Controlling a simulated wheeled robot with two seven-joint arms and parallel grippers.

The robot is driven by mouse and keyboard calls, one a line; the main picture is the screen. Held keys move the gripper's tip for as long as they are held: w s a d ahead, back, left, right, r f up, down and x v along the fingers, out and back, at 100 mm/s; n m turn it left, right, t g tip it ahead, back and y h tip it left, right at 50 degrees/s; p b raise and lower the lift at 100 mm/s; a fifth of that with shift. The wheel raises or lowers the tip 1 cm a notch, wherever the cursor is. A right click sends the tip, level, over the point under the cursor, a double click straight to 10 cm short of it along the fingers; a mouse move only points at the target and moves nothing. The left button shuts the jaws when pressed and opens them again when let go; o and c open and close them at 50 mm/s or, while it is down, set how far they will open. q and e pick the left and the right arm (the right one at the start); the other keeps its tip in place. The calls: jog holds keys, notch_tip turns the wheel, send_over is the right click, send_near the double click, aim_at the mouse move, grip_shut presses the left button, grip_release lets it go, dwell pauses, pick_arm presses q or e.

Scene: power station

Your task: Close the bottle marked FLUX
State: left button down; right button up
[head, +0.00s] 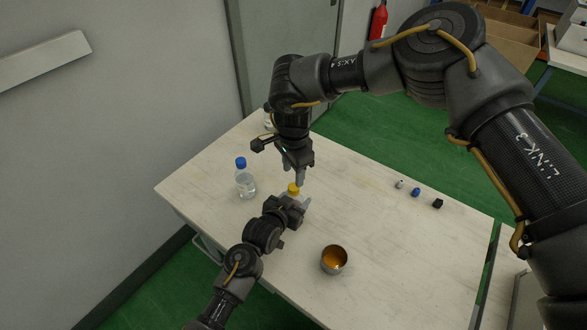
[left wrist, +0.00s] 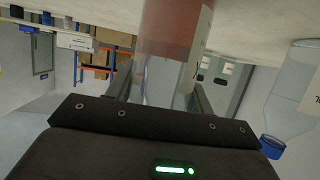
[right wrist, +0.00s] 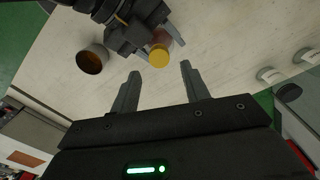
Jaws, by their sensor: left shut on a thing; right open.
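My left gripper (head: 294,204) is shut on a bottle with a reddish-orange body (left wrist: 170,40), which it holds upright at the table. A yellow cap (head: 293,188) sits on top of this bottle; it also shows in the right wrist view (right wrist: 159,56). I cannot tell how tightly the cap sits, and no FLUX marking is readable. My right gripper (head: 293,178) is open and empty, pointing down just above the cap. In the right wrist view the cap shows beyond the open fingertips (right wrist: 160,70), apart from them.
A clear bottle with a blue cap (head: 245,182) stands left of the held bottle. A metal cup with orange contents (head: 334,260) stands at the front. Small white (head: 400,184), blue (head: 416,192) and black (head: 438,204) pieces lie at the right. The table (head: 385,230) is clear between them.

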aim_at(294, 187)
notch_tip(294, 187, up, 2)
jog(key=n, duration=0.4)
jog(key=shift+r, duration=0.2)
jog(key=shift+d, duration=0.1)
jog(key=shift+f, duration=4)
grip_shut()
jog(key=m, duration=0.6)
